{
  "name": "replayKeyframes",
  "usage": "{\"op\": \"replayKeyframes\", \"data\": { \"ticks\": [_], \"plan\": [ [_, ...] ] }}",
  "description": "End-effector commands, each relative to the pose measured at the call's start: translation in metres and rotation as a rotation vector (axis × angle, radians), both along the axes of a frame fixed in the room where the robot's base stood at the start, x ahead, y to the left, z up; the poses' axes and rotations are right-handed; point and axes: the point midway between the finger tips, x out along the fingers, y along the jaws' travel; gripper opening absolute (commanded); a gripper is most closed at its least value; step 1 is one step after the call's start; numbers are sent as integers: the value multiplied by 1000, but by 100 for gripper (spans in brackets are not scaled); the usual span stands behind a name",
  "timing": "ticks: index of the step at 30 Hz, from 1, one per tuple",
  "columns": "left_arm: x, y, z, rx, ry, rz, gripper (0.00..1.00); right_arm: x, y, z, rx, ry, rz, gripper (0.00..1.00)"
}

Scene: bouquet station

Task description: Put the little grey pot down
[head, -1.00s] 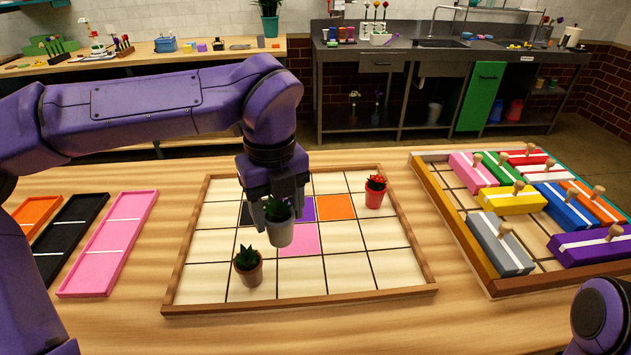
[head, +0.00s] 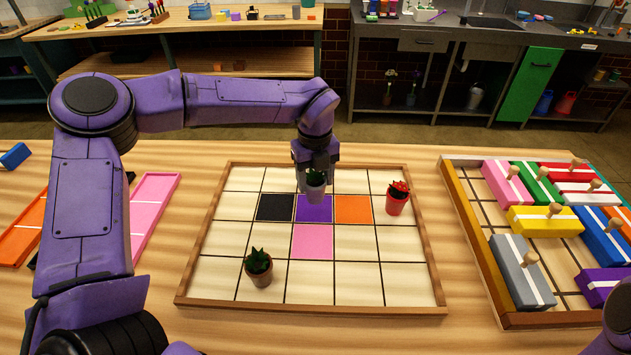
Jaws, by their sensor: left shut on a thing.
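The little grey pot (head: 315,193) with a dark green plant is in my left gripper (head: 316,172), which is shut on it. It shows over the purple square (head: 316,213) of the gridded board (head: 345,275). I cannot tell whether the pot's base touches the board. A brown pot (head: 259,273) with a green plant stands at the board's front left. A red pot (head: 397,203) with a red plant stands at its right side. My right gripper is out of view.
A black square (head: 275,207), an orange square (head: 353,209) and a pink square (head: 312,242) lie around the purple one. A wood-edged tray (head: 462,240) of coloured blocks with knobs is at right. Long coloured trays (head: 155,200) lie at left, partly behind my arm.

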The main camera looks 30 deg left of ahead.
Motion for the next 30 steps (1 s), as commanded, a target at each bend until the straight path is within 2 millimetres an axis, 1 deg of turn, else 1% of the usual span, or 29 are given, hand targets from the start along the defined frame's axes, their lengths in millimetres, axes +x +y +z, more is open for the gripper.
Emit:
{"op": "replayKeyframes", "data": {
  "ticks": [2,4,7,9,15,19,20,21,22,30],
  "plan": [
    [6,3,-6,0,0,1,7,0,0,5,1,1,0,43],
    [6,3,-20,1,2,-2,7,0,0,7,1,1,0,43],
    [6,3,-34,-1,1,-1,7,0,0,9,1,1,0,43],
    [6,3,-38,-1,-3,-1,7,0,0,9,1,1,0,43],
    [6,3,-38,-1,-3,-1,7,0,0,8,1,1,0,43],
    [6,3,-43,-1,-3,-1,7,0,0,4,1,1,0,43],
    [6,3,-42,-1,-2,-1,68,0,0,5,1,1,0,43],
    [6,3,-42,-1,-2,-1,81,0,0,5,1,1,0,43],
    [6,3,-42,-1,-1,0,84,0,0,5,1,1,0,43],
    [6,3,-40,-1,-2,-1,84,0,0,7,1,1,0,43]
  ]
}}
